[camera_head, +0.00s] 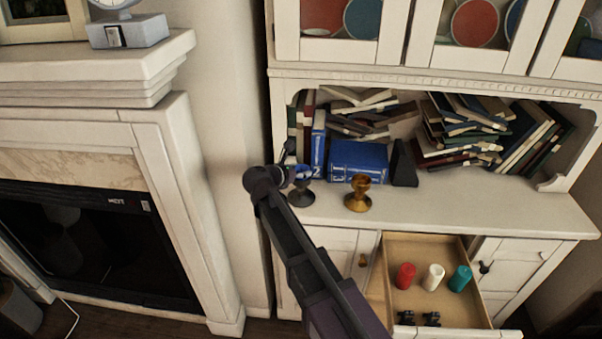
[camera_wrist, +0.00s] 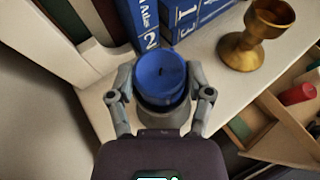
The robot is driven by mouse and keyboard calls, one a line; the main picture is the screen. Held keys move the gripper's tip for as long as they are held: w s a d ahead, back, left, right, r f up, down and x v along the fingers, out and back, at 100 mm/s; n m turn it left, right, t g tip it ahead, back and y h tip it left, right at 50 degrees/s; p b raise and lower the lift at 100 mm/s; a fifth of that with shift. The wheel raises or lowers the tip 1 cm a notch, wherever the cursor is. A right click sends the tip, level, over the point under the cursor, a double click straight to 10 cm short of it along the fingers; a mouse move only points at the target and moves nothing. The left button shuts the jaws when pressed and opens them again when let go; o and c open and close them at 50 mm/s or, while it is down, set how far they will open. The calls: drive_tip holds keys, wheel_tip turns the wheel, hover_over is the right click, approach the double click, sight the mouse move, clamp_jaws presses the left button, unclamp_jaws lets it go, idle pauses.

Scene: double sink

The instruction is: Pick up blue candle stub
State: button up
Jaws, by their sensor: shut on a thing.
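The blue candle stub (camera_wrist: 160,75) is a short blue cylinder with a dark wick, seen from above in the wrist view. My gripper (camera_wrist: 160,88) is shut on it, with one finger on each side. In the head view the stub (camera_head: 302,171) shows as a small blue patch at the tip of my arm, partly hidden by my gripper (camera_head: 290,174). A dark grey candle holder (camera_head: 301,196) stands on the cabinet top directly below the stub. I cannot tell whether the stub still touches the holder.
A brass goblet-like holder (camera_head: 358,195) stands to the right. Blue books (camera_head: 358,160) are close behind. An open drawer (camera_head: 390,304) below holds red (camera_head: 405,276), white (camera_head: 433,277) and teal (camera_head: 460,278) candles and black items. The cabinet top (camera_head: 480,205) is clear at right.

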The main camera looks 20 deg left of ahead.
sight(300, 169)
drive_tip(key=shift+r, duration=0.1)
wheel_tip(300, 169, up, 4)
drive_tip(key=p, duration=0.3)
drive_tip(key=shift+f+p, duration=0.2)
drive_tip(key=shift+p, duration=0.2)
drive_tip(key=s+d, duration=0.1)
drive_tip(key=s, duration=0.7)
drive_tip(key=s+d+r+p, duration=0.1)
drive_tip(key=s+d, duration=0.1)
drive_tip(key=s, duration=0.5)
drive_tip(key=shift+s+d, duration=0.25)
drive_tip(key=shift+s, duration=0.1)
